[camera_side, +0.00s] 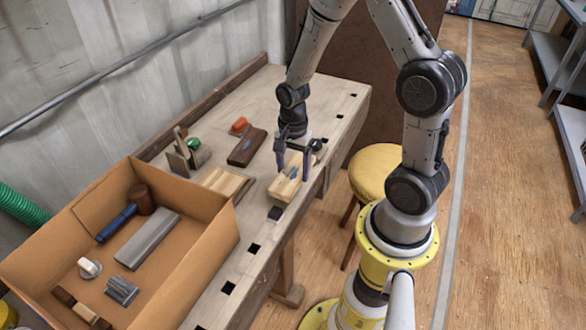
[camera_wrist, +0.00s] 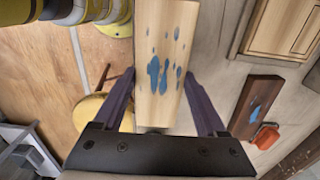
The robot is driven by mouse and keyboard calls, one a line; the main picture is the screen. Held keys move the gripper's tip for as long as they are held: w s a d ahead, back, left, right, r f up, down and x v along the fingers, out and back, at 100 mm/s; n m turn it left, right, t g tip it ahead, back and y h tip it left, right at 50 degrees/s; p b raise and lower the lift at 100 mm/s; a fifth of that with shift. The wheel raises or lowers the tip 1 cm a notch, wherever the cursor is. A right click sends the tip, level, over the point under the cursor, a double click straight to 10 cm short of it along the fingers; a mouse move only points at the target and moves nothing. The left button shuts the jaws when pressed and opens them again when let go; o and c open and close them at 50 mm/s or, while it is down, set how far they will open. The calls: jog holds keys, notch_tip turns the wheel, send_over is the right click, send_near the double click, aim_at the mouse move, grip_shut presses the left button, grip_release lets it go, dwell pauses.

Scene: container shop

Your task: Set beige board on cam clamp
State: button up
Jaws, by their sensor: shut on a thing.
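The beige board (camera_wrist: 166,50) is pale wood with blue paint spots; in the side view (camera_side: 285,187) it is at the bench's front side. My gripper (camera_side: 296,170) points down and is shut on it. In the wrist view the two dark fingers of my gripper (camera_wrist: 160,80) stand on either side of the board. I cannot tell whether the board touches the bench. I cannot surely identify the cam clamp; an upright wooden piece with a green part (camera_side: 187,152) stands at the back of the bench.
A dark brown board with a blue patch (camera_side: 247,147) and an orange-red piece (camera_side: 239,125) lie behind my gripper. A pale wooden piece (camera_side: 222,182) lies left of it. A cardboard box (camera_side: 215,240) with several items stands left; a yellow stool (camera_side: 375,167) stands right.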

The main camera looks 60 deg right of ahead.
jog(key=shift+f, duration=0.75)
jog(key=o, duration=1.4)
notch_tip(320, 180, up, 12)
notch_tip(320, 180, up, 10)
jog(key=n+t, duration=0.3)
jog(key=n, duration=0.6)
send_over(293, 171)
jog(key=s+a, duration=0.5)
jog(key=a, duration=0.1)
jog(key=s+a+r+n+t, duration=0.2)
jog(key=s+a+r+n, duration=0.1)
jog(key=s+n, duration=0.4)
jog(key=shift+n+t, duration=0.3)
jog(key=shift+n, duration=0.7)
